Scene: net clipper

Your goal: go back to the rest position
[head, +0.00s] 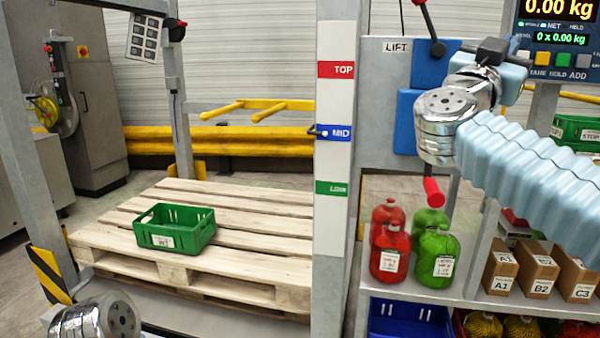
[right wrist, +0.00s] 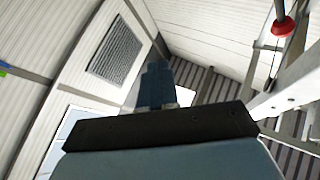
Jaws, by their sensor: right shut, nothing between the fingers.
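My right arm comes in from the right in the head view, with a pale blue ribbed sleeve and a chrome joint. My right gripper (head: 489,50) is raised in front of the lift panel, below and left of the scale display. In the right wrist view its fingers (right wrist: 157,80) are together with nothing between them, and they point toward the white ribbed wall and ceiling. Of my left arm, only a chrome joint shows at the bottom left of the head view. My left gripper is out of view.
A green crate (head: 174,229) sits on a wooden pallet (head: 255,250). A lift post (head: 335,160) marked TOP, MID and LOW stands mid-view. Red (head: 389,243) and green (head: 438,258) net sacks and small boxes (head: 538,268) stand on a shelf below my right arm.

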